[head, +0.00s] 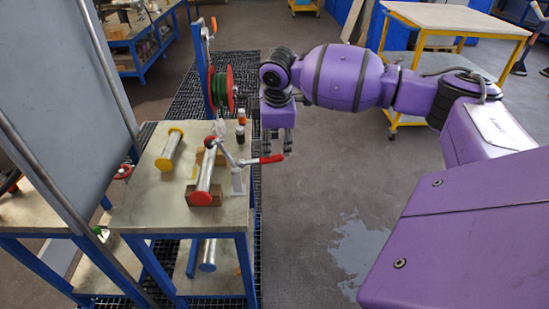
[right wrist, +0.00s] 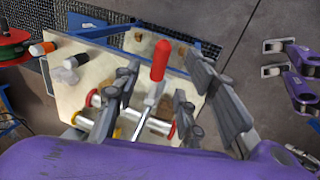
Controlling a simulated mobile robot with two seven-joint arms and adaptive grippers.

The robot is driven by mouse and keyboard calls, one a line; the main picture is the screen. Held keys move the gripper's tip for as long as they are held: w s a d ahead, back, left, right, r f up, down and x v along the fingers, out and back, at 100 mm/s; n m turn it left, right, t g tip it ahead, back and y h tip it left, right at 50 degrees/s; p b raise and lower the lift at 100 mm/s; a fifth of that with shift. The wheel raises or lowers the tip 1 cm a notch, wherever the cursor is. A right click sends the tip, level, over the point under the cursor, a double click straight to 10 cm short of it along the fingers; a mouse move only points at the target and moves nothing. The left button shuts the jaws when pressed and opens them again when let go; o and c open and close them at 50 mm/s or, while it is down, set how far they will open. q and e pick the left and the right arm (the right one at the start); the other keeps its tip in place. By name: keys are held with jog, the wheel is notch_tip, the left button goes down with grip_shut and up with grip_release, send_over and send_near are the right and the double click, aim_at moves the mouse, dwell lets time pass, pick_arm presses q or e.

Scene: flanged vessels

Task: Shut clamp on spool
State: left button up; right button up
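The spool (head: 205,172) is a silver tube with a red end flange (head: 201,198), lying on brown blocks on the bench. The grey clamp (head: 237,178) stands just right of it. Its bar (head: 227,150) slants up and back, appearing lifted off the spool, and its red handle (head: 270,159) reaches out right. My right gripper (head: 278,148) points down at the handle, fingers apart. In the right wrist view the red handle (right wrist: 160,60) shows between the open fingers of this gripper (right wrist: 165,68); contact cannot be told. My left gripper is not in view.
A yellow-ended spool (head: 169,150) lies left on the bench (head: 140,205). Two small bottles (head: 241,117) and a red-green reel (head: 221,88) are behind the clamp. A grey panel (head: 65,90) stands at left. Open floor (head: 320,200) lies right of the bench.

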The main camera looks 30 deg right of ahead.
aim_at(274, 156)
jog(key=x, duration=0.7)
jog(key=shift+f, duration=0.2)
jog(key=shift+a, duration=0.1)
grip_shut()
